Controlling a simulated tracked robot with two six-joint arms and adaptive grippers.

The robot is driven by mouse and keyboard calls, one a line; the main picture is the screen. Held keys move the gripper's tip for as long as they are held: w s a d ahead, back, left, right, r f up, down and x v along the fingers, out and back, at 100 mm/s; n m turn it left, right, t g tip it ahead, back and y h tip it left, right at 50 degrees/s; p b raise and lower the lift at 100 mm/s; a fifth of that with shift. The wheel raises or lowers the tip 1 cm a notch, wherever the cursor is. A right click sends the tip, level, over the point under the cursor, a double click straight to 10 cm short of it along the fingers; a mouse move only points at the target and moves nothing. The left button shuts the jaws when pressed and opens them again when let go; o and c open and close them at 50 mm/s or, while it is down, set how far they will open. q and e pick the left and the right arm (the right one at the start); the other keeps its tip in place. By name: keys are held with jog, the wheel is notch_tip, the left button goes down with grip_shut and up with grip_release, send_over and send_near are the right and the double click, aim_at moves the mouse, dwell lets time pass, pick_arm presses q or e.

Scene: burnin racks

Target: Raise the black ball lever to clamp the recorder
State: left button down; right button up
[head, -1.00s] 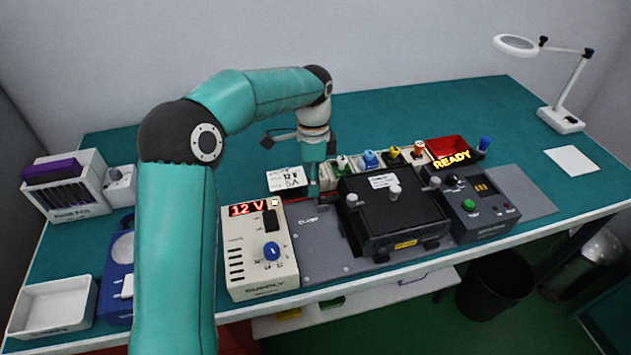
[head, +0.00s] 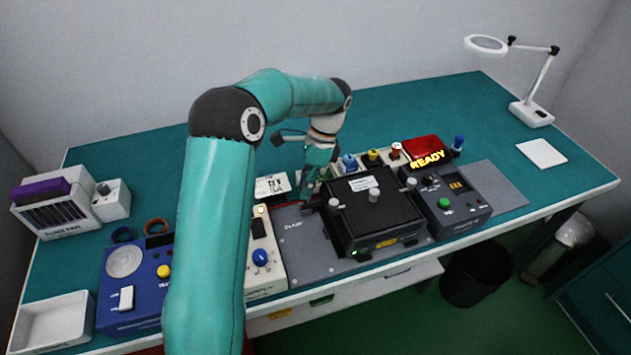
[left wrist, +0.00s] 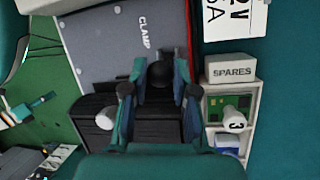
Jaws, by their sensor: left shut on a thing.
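The recorder (head: 385,217) is a black box on the grey clamp plate (head: 302,243) in the middle of the bench. Its ridged black side (left wrist: 90,133) shows at the left of the left wrist view. My left gripper (head: 311,192) is at the recorder's left back corner, partly hidden by my own arm. In the left wrist view the black ball lever (left wrist: 160,73) sits between its two fingers, which are shut on it. The lever's shaft is mostly hidden. The word CLAMP is on the plate beside the ball. My right gripper is not in view.
The beige supply box (head: 262,257) stands left of the plate, partly behind my arm. The back bench is clear.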

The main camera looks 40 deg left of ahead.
pick_arm(q)
jog(key=c, duration=0.9)
grip_release()
jog(key=shift+w, duration=0.15)
jog(key=shift+r, duration=0.1)
jog(key=shift+w+r, duration=0.3)
jog(key=shift+r, duration=0.25)
jog(key=v, duration=1)
jog(key=shift+r, duration=0.3)
jog(key=shift+f, duration=0.1)
